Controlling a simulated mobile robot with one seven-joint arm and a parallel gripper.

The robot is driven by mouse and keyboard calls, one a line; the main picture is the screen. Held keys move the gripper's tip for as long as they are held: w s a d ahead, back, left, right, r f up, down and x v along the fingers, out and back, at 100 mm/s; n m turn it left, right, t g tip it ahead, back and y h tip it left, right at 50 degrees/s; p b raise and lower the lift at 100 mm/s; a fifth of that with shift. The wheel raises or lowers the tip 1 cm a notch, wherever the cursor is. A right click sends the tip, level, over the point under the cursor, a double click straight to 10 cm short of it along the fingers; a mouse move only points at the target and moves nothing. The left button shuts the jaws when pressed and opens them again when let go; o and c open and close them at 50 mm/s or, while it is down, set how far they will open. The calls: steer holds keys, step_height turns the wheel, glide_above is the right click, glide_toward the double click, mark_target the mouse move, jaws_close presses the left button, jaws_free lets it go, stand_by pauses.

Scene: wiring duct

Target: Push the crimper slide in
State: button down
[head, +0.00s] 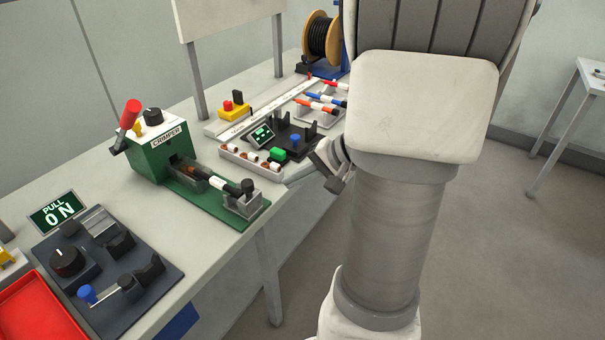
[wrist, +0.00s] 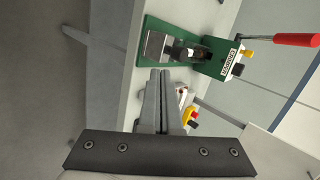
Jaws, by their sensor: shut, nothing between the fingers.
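The green crimper (head: 165,158) stands on the bench with its red-handled lever up at the left. Its slide (head: 243,205), a grey block with a black knob, sits at the outer end of the green base. A wire with white, orange and black sections lies from the slide toward the crimper's opening. In the wrist view the slide (wrist: 155,45) is just beyond my gripper (wrist: 160,73), whose fingers are together and empty. In the head view my gripper (head: 326,172) is partly hidden by my arm, to the right of the slide and apart from it.
A white tray of small parts (head: 250,160) and a black fixture with a green button (head: 278,153) stand behind the slide. A pull tester (head: 105,265) and red tray (head: 40,310) are at the front left. Open floor lies right of the bench.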

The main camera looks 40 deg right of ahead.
mark_target(253, 188)
steer(key=w+a+f, duration=0.2)
steer(key=w, duration=0.1)
steer(key=w+a+f, duration=0.1)
steer(key=w, duration=0.1)
steer(key=shift+w+a, duration=0.15)
steer(key=shift+a, duration=0.1)
steer(key=shift+w+a, duration=0.2)
steer(key=shift+w, duration=0.2)
steer(key=w+a+b, duration=0.3)
steer(key=w+a, duration=0.1)
steer(key=w, duration=0.7)
steer(key=shift+w, duration=0.1)
